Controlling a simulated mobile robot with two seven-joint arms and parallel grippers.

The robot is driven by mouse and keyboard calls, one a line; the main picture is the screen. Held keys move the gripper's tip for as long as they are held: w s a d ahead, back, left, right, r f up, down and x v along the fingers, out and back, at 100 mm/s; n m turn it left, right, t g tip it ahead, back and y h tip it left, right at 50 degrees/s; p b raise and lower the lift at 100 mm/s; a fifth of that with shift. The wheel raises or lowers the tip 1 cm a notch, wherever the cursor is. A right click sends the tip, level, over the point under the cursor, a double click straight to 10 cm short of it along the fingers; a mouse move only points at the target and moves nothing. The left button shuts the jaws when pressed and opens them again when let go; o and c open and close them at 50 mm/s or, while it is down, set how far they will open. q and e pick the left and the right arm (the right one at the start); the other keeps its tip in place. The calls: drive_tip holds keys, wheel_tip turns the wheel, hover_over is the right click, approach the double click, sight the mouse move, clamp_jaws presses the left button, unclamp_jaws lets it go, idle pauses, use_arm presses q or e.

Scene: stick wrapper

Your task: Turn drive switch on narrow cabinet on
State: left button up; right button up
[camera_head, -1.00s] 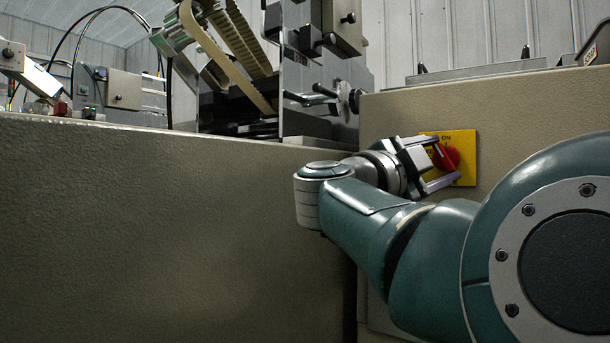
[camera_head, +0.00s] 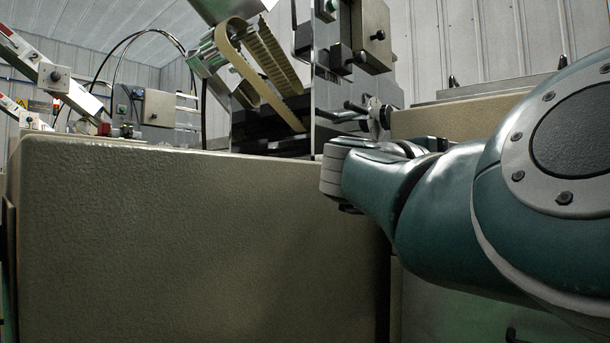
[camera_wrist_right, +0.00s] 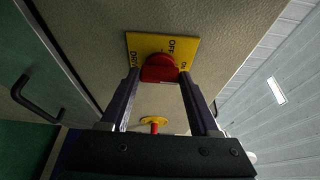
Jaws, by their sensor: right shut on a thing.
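The drive switch is a red knob (camera_wrist_right: 160,66) on a yellow plate (camera_wrist_right: 148,42) marked DRIVE, OFF and ON, on the narrow cabinet's beige face (camera_wrist_right: 95,25) in the right wrist view. My right gripper (camera_wrist_right: 160,76) has its two dark fingers on either side of the knob and is shut on it. Which marking the knob points to is hard to tell. My left gripper is in neither view.
A smaller red button on a yellow disc (camera_wrist_right: 154,122) sits on the same face beyond my gripper. A black handle (camera_wrist_right: 30,102) is at the left of the wrist view. A wide beige cabinet (camera_head: 190,240) with machinery above (camera_head: 250,70) fills the head view's left and middle.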

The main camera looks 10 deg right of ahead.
drive_tip(key=o, duration=1.4)
drive_tip(key=shift+c, duration=0.2)
drive_tip(key=p+v, duration=0.5)
drive_tip(key=v, duration=0.5)
drive_tip(key=shift+a, duration=0.1)
